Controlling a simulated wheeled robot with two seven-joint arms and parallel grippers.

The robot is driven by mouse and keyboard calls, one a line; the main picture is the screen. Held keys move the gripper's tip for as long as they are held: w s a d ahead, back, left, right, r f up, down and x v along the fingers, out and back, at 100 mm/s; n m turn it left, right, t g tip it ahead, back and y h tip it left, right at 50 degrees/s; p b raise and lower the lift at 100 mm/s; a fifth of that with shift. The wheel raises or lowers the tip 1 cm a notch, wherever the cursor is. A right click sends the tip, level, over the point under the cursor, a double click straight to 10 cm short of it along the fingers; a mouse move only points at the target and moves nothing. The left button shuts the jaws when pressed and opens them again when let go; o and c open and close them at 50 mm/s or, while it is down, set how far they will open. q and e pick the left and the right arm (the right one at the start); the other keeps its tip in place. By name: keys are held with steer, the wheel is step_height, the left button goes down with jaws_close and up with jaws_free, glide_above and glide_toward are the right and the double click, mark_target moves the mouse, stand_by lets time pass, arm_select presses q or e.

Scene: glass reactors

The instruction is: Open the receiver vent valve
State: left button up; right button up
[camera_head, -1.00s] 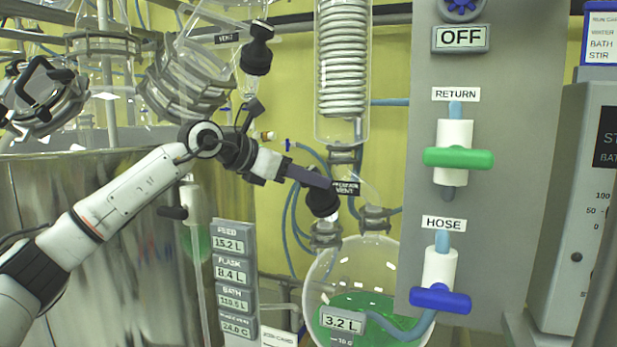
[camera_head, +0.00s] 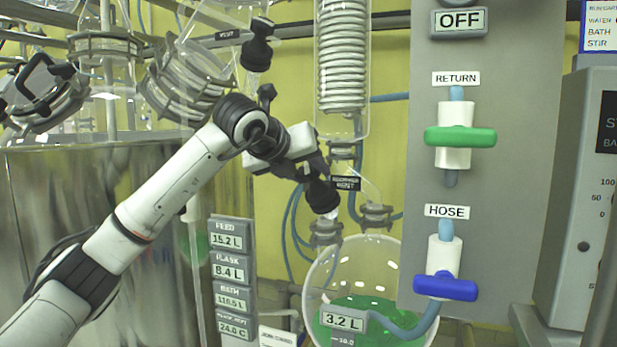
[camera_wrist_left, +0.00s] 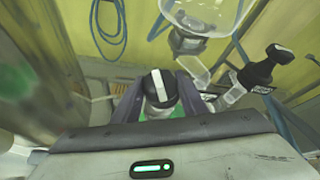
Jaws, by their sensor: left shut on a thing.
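The receiver vent valve's black knob (camera_head: 322,196) sits above the round receiver flask (camera_head: 365,262), beside the black receiver vent label (camera_head: 345,183). My left gripper (camera_head: 317,178) comes down on the knob from the upper left, its dark fingers shut on it. In the left wrist view the knob (camera_wrist_left: 158,84) has a white stripe across its top and lies between the two fingers of my left gripper (camera_wrist_left: 157,95). The valve's lower body is mostly hidden there. My right gripper does not show.
The glass condenser coil (camera_head: 342,65) hangs just above the gripper. Another black knob (camera_head: 257,52) is at the upper left, near a vent label. The grey panel (camera_head: 390,230) with the green return handle (camera_head: 460,137) and blue hose handle (camera_head: 446,287) stands to the right.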

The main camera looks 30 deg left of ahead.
arm_select(q)
steer(key=n+g+y, duration=0.1)
steer(key=n+y, duration=0.1)
steer(key=n, duration=0.2)
steer(key=shift+r, duration=0.1)
steer(key=shift+n+g+y+p, duration=0.4)
steer(key=shift+n+g+p, duration=0.2)
steer(key=shift+n, duration=0.65)
steer(key=shift+n+g+y+p, duration=0.45)
steer(key=shift+n+g, duration=0.25)
steer(key=shift+n, duration=0.55)
steer(key=o, duration=1.1)
steer(key=shift+c, duration=0.2)
